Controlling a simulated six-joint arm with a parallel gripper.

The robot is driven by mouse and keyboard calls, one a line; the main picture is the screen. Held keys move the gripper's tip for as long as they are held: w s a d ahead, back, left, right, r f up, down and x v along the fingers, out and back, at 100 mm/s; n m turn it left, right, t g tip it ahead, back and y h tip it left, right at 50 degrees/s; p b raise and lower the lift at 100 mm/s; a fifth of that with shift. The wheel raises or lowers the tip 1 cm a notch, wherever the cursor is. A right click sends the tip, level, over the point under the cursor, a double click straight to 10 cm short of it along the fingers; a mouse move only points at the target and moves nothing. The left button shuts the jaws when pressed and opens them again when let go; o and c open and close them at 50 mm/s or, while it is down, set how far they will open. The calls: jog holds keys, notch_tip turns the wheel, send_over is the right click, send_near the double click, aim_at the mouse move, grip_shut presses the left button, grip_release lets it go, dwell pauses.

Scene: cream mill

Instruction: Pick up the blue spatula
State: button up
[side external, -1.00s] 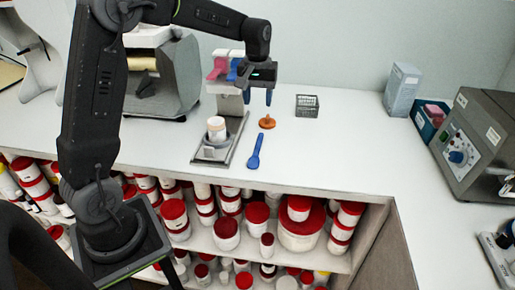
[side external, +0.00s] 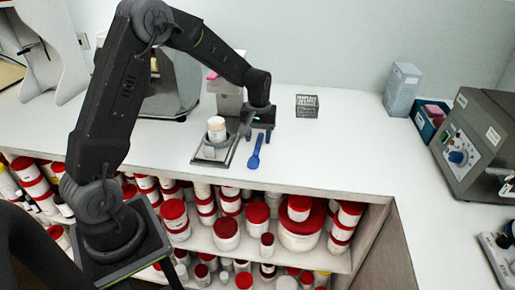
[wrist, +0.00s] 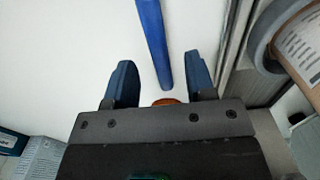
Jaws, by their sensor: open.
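The blue spatula (side external: 256,153) lies flat on the white counter, to the right of the scale tray. Its far end is hidden behind my gripper in the side view. My gripper (side external: 258,137) is low over that far end, pointing down, open and empty. In the wrist view, the spatula's blue handle (wrist: 153,40) runs from the top edge down to between the two blue fingers of my gripper (wrist: 160,80). White counter shows between the handle and each finger. An orange piece (wrist: 165,101) peeks out at the gripper's edge below the handle.
A scale tray (side external: 233,146) with a white jar (side external: 216,128) stands close on the left. A dark wire basket (side external: 307,105) stands behind on the right. The counter's front edge is near the spatula, above shelves of red-lidded jars (side external: 226,233).

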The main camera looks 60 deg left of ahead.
jog(key=shift+f, duration=0.95)
grip_shut()
